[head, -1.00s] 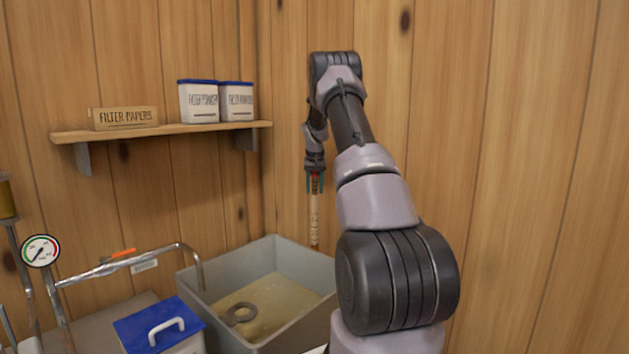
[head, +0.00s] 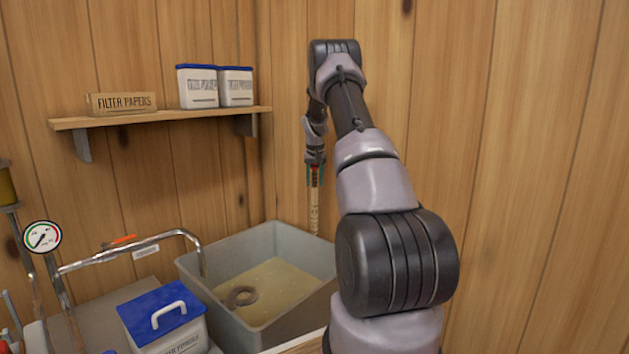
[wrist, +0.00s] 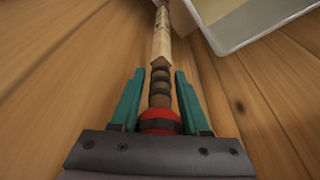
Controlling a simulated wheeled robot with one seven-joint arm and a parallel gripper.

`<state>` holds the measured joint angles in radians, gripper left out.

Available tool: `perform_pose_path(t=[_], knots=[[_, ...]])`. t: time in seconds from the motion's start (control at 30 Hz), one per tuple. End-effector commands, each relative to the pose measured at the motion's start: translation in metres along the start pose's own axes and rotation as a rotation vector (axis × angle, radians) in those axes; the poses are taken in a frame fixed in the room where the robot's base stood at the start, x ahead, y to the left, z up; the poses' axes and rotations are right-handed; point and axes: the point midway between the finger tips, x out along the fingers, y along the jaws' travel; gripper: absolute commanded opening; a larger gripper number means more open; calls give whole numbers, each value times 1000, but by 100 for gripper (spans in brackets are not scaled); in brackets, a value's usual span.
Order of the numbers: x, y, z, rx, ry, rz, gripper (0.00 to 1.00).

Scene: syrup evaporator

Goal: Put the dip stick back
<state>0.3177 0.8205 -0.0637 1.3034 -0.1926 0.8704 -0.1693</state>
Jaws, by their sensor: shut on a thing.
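My gripper (head: 315,175) is shut on the upper end of the dip stick (head: 314,207) and holds it upright, hanging down near the wooden wall. In the wrist view the dip stick (wrist: 161,50) runs away from between my teal fingers (wrist: 160,100); it has a red band, dark rings and a pale wooden shaft. In the head view its lower end is hidden behind the rim of the grey tub (head: 215,262). The tub also shows at the top right of the wrist view (wrist: 262,30), beside the stick.
The tub holds tan liquid with a dark ring-shaped thing (head: 240,296). A blue-lidded bin (head: 165,318), a metal pipe (head: 130,247) and a gauge (head: 42,237) stand left. A shelf (head: 160,117) holds white containers (head: 217,87) and a filter-papers box (head: 121,103).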

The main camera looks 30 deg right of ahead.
Motion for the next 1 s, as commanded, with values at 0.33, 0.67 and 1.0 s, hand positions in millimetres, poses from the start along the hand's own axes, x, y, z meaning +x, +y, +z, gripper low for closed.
perform_pose_path(t=[0.33, 0.67, 1.0], knots=[[37, 0, 11, 1, -2, 0, 0], [72, 0, 21, 1, -3, 0, 0], [84, 0, 23, 1, -1, 0, 0]])
